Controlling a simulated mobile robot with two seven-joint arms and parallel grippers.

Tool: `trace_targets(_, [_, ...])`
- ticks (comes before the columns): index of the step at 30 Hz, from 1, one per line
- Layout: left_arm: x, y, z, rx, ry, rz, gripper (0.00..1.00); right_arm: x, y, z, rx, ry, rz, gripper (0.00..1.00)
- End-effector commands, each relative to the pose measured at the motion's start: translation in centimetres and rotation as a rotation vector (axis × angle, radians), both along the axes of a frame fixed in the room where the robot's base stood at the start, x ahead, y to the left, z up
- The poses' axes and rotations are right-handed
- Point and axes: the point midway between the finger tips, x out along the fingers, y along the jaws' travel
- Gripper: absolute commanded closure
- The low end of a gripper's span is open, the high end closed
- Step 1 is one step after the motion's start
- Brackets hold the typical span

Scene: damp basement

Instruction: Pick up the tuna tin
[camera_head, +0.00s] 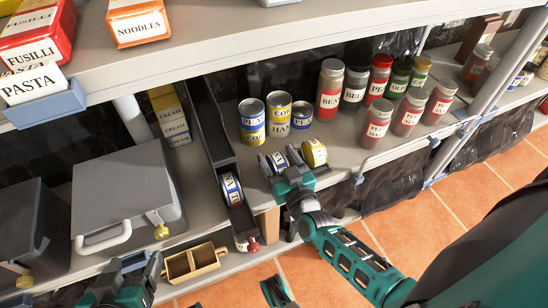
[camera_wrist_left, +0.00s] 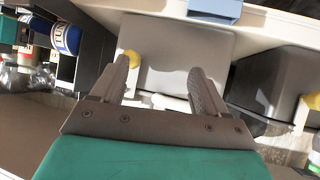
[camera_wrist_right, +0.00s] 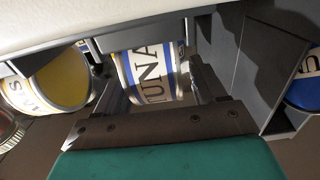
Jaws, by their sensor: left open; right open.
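A tuna tin (camera_head: 279,161) with a white and blue label lies on its side on the middle shelf, right at my right gripper (camera_head: 283,170). In the right wrist view the tuna tin (camera_wrist_right: 150,77) shows between the open fingers (camera_wrist_right: 160,85); I cannot tell whether they touch it. A second blue-and-white tin (camera_head: 231,188) lies in the dark chute to the left; its label reads TUN in the left wrist view (camera_wrist_left: 65,37). My left gripper (camera_head: 132,264) is open and empty, low at the left, facing a grey box (camera_wrist_left: 185,60).
A yellow-labelled tin (camera_head: 314,152) lies close to the right of the tuna tin. Upright tins (camera_head: 279,116) and several jars (camera_head: 330,90) stand behind. The dark chute (camera_head: 207,120) borders the left side. A wooden caddy (camera_head: 193,263) sits low; the upper shelf (camera_head: 230,45) overhangs.

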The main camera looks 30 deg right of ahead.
Motion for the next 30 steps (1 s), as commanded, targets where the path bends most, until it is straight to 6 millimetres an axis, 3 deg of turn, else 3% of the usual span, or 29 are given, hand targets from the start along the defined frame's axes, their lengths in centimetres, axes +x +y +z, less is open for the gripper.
trace_targets(6, [0.18, -0.05, 0.34, -0.002, -0.008, -0.001, 0.26, -0.03, 0.02, 0.0, 0.0, 0.001, 0.0, 0.3])
trace_targets(27, [-0.29, 0.02, -0.43, 0.002, 0.013, 0.0, 0.26, 0.03, -0.01, 0.11, 0.0, -0.002, -0.001, 0.97])
trace_targets(30, [-0.28, 0.04, -0.42, 0.002, 0.013, 0.0, 0.26, 0.03, -0.01, 0.11, 0.0, -0.003, -0.001, 0.98])
